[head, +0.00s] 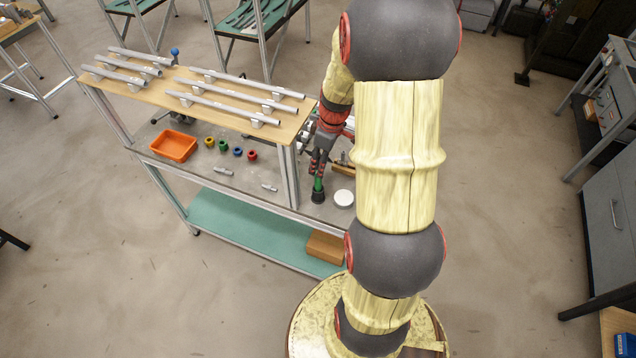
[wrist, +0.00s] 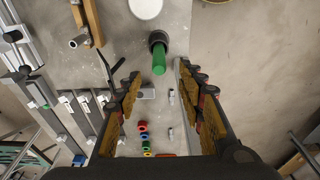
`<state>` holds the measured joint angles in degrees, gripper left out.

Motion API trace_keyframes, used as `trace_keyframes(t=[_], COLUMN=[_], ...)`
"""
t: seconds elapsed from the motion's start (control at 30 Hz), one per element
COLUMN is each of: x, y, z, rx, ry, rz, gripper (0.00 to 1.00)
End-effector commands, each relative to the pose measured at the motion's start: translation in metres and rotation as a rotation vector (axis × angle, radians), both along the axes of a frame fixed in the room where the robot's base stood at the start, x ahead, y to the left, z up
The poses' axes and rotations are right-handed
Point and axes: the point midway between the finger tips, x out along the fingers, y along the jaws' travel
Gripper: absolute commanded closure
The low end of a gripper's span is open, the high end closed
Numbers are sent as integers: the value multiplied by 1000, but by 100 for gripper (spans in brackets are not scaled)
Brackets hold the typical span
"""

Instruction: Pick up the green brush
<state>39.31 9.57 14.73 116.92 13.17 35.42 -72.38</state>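The green brush (head: 318,186) stands upright on the grey bench top, with its dark round end down and its green handle up. In the wrist view the brush (wrist: 159,60) shows between and beyond my fingertips, its handle pointing toward the camera. My gripper (head: 319,163) is above the brush, pointing down, with its fingers around or just over the handle's top in the head view. In the wrist view my gripper (wrist: 159,73) is open, with a clear gap on both sides of the handle. I cannot tell the exact height left between them.
A white disc (head: 344,198) lies close beside the brush. A wooden piece with a metal tube (wrist: 88,22) is also near. Several coloured rings (head: 238,152) and an orange bin (head: 173,146) are farther left.

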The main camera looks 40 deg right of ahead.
Motion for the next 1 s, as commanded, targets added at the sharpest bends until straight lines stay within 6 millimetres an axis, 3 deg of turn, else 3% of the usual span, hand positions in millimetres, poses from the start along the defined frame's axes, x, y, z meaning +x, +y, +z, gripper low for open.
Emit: trace_keyframes(t=[0.5, 0.8, 1.0], x=[10, 10, 10], y=[2, 2, 2], z=[-59, -62, -62], rx=[0, -1, -1], ry=[2, 1, 1], rz=[-1, -1, -1], gripper=[61, 62, 73])
